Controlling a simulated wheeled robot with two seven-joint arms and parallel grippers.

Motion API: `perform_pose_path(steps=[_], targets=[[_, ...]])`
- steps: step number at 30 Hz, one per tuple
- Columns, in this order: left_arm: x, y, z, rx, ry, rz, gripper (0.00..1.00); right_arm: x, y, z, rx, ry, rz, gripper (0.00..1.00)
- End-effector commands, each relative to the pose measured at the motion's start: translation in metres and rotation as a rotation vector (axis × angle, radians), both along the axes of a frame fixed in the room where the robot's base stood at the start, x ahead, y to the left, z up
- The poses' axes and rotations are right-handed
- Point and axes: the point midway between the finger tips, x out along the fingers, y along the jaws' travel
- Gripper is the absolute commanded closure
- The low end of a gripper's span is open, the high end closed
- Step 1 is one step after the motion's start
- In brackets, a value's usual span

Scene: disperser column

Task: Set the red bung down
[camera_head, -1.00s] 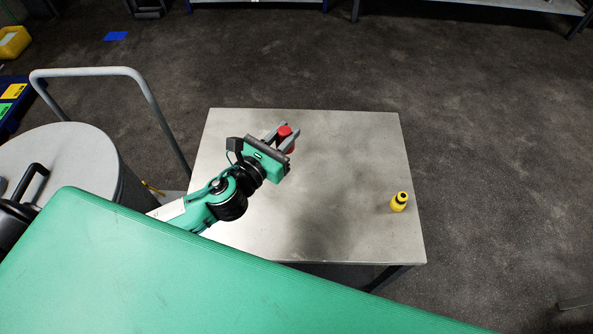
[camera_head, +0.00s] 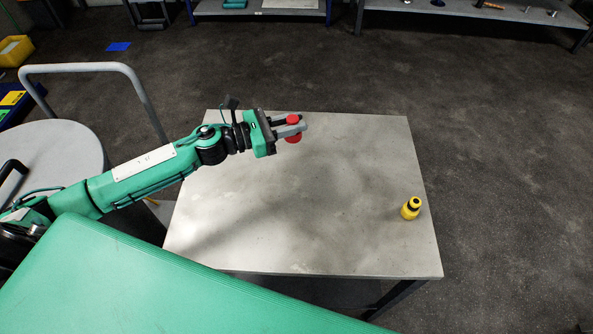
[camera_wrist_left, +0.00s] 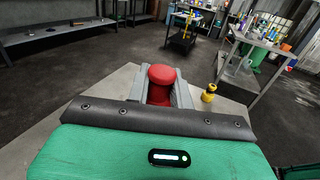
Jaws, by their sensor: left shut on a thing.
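The red bung (camera_head: 293,119) is held between the fingers of my left gripper (camera_head: 291,127), over the far middle part of the grey table (camera_head: 320,230). I cannot tell whether the bung's underside touches the tabletop. My right gripper is not in view.
The middle and front of the tabletop are clear. A round grey drum (camera_head: 60,140) and a bent grey rail (camera_head: 85,68) stand left of the table. Shelves (camera_head: 470,12) line the back.

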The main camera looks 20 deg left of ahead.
Motion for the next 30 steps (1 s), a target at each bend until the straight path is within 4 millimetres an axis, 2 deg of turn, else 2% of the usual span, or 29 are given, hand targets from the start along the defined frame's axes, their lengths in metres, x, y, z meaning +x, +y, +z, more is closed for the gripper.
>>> perform_pose_path(steps=[1,3,12,20,24,30], targets=[[0.000,-0.001,-0.017,-0.005,0.008,0.003,1.00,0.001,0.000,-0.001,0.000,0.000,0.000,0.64],[0.000,-0.001,-0.036,-0.005,0.008,0.003,1.00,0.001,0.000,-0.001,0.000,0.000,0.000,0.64],[0.000,-0.001,-0.107,-0.002,0.003,0.003,1.00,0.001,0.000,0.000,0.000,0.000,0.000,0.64],[0.000,0.000,-0.133,-0.001,0.002,0.003,1.00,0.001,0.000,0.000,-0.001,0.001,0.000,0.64],[0.000,0.000,-0.154,-0.001,0.002,0.003,1.00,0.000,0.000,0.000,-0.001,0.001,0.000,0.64],[0.000,0.000,-0.163,0.000,-0.001,0.002,1.00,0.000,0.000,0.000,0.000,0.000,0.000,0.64]])
